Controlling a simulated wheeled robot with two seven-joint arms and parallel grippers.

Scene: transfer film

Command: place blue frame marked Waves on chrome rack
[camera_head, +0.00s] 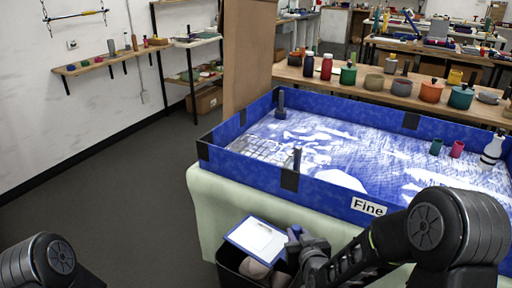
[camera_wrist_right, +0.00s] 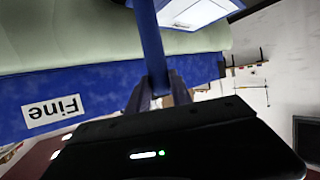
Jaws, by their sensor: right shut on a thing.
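A small blue frame (camera_head: 232,238) with a white panel is held at the front of the pale green table, in the head view. My right gripper (camera_head: 298,240) is shut on its right side. In the right wrist view, the gripper (camera_wrist_right: 156,88) is closed around a blue bar of the frame (camera_wrist_right: 148,35), and the white panel shows at the top. I cannot read any Waves mark on it. No chrome rack can be made out. My left gripper is out of view; only part of my left arm shows at the lower left.
A large blue-walled tray (camera_head: 325,192) marked Fine stands on the green-covered table (camera_head: 215,205), with bottles and small cups in it. A black bin (camera_head: 232,268) with something in it is below the held frame. Open floor (camera_head: 120,205) lies to the left.

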